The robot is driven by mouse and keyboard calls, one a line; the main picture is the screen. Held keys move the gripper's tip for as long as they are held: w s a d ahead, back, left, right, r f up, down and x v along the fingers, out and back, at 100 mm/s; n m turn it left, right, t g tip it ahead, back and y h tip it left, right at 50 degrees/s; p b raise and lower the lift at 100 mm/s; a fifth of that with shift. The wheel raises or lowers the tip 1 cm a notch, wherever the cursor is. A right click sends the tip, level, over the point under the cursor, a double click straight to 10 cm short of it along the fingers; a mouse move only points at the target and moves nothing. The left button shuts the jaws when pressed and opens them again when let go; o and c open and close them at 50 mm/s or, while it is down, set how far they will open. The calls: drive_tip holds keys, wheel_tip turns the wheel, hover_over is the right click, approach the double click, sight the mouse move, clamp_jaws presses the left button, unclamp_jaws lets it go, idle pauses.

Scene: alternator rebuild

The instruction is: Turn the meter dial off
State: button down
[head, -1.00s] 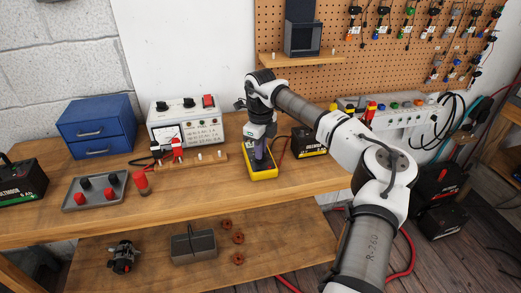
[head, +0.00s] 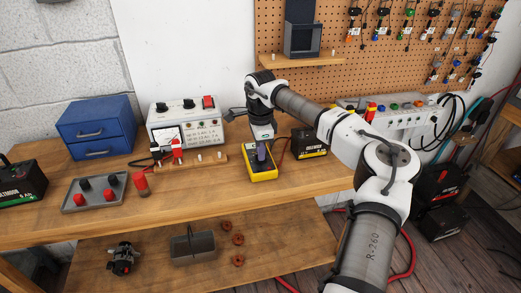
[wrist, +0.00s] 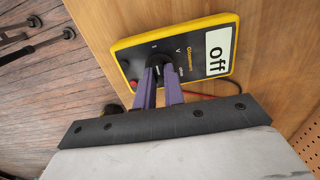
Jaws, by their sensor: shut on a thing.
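The yellow meter (head: 265,178) lies on the workbench below my gripper (head: 262,160). In the wrist view, the meter (wrist: 128,48) has a black face, and its display (wrist: 219,51) reads "off". The black dial (wrist: 171,72) is in the middle of the face. My gripper's two purple fingers (wrist: 160,70) are shut on the dial from either side. The fingers hide part of the dial and its markings, so I cannot clearly see where its pointer lies.
A black battery (head: 310,142) stands just right of the meter. A white bench supply (head: 187,122), a wooden terminal strip (head: 206,159) and a grey tray (head: 95,191) are to the left. The bench front is clear.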

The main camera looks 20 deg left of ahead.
idle(0.3)
drive_tip(key=c, duration=1.5)
unclamp_jaws()
wheel_tip(320, 180, up, 14)
drive_tip(key=shift+f+b, duration=0.1)
drive_tip(key=shift+b, duration=1.15)
